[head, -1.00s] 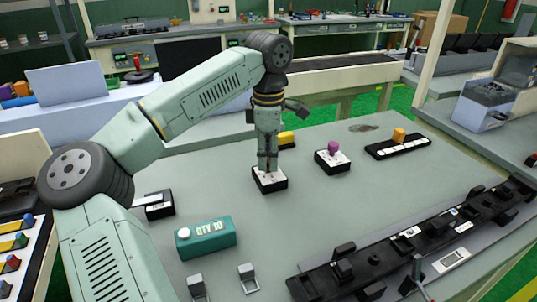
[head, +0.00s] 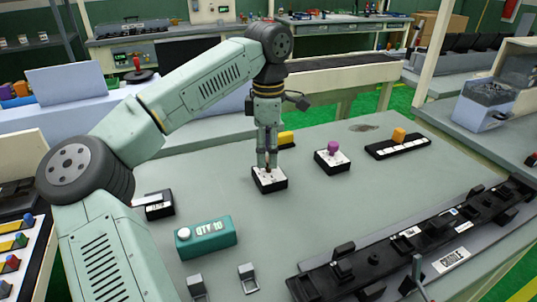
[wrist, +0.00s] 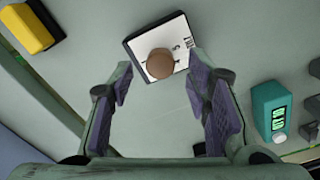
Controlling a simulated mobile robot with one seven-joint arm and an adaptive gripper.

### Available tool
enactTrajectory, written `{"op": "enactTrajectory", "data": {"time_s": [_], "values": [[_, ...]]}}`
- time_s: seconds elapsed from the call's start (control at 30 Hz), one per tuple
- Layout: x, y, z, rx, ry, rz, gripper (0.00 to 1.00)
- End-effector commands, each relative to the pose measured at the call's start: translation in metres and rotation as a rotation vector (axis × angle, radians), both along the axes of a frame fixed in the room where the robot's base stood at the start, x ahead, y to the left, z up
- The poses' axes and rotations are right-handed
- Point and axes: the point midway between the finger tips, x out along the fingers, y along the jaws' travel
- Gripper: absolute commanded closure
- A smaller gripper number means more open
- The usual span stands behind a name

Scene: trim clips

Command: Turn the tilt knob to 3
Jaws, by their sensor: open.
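A brown round knob (wrist: 160,63) stands on a white-faced black box, the knob box (wrist: 178,32), in the wrist view. The dial face has small dark marks and lettering; I cannot tell which number the knob points to. In the head view the knob box (head: 270,183) sits on the table directly below my gripper (head: 267,164). My gripper (wrist: 160,76) is open, with one finger on each side of the knob in the wrist view. It appears to be above the knob and apart from it.
A purple-knob box (head: 332,164) and a black strip with an orange slider (head: 398,135) stand to the right. A yellow block (head: 286,138) is behind. A teal display box (head: 206,238) is at the front left. A long black rail (head: 400,245) lies at front right.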

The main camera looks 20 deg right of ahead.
Motion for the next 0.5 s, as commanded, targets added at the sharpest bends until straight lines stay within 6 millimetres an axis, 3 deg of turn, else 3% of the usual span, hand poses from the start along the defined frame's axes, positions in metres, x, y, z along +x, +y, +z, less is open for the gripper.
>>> {"op": "enactTrajectory", "data": {"time_s": [0.3, 0.5], "values": [[0.0, -0.001, 0.068, -0.002, -0.002, 0.001, 0.56], [0.0, -0.001, 0.096, -0.002, -0.001, 0.0, 0.56]]}}
